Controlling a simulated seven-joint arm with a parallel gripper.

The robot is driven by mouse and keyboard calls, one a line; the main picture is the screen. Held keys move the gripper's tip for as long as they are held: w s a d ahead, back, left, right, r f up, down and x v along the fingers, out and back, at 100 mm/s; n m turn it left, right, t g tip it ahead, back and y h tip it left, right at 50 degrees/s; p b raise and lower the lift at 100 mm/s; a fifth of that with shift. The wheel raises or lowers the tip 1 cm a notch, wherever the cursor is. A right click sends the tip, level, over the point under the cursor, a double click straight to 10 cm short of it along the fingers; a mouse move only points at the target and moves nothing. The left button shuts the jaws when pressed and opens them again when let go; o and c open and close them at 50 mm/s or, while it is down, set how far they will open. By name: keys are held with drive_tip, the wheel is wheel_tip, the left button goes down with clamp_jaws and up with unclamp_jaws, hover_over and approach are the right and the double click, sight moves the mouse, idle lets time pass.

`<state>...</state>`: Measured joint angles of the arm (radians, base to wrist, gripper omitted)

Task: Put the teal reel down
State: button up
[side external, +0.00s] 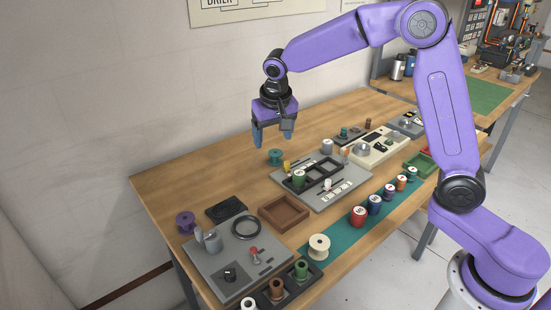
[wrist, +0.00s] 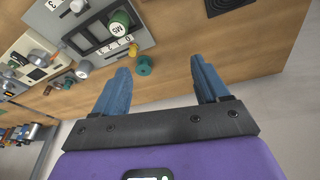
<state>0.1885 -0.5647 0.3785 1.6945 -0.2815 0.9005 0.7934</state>
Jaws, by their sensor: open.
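The teal reel (side external: 275,157) stands on the bare wooden table, just beyond the back edge of a grey panel. In the wrist view the reel (wrist: 143,65) shows between the fingertips, closer to the left finger. My gripper (side external: 272,136) hangs above and near the reel, pointing down, with its blue fingers apart. The wrist view also shows the gripper (wrist: 161,67) open, with nothing held between its fingers.
The grey panel (side external: 325,197) carries a green reel (side external: 299,178) and a black frame. A purple reel (side external: 185,222), brown tray (side external: 284,213) and cream reel (side external: 319,246) stand nearer. Several labelled reels line a green mat (side external: 345,238). The table's back left is clear.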

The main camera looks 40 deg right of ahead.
drive_tip(key=w+d+f+m+h, duration=0.25)
drive_tip(key=w+d+m, duration=0.35)
drive_tip(key=w+d, duration=0.35)
hover_over(276, 152)
drive_tip(key=s+a, duration=0.2)
drive_tip(key=shift+y, duration=0.45)
drive_tip(key=f, duration=1)
drive_tip(key=shift+w+d, duration=0.1)
drive_tip(key=shift+d, duration=0.15)
drive_tip(key=shift+a+x, duration=0.1)
drive_tip(key=shift+x, duration=1.5)
drive_tip(key=shift+a+x, duration=0.15)
drive_tip(key=shift+x, duration=1.5)
drive_tip(key=shift+w, duration=0.1)
drive_tip(key=c, duration=1.1)
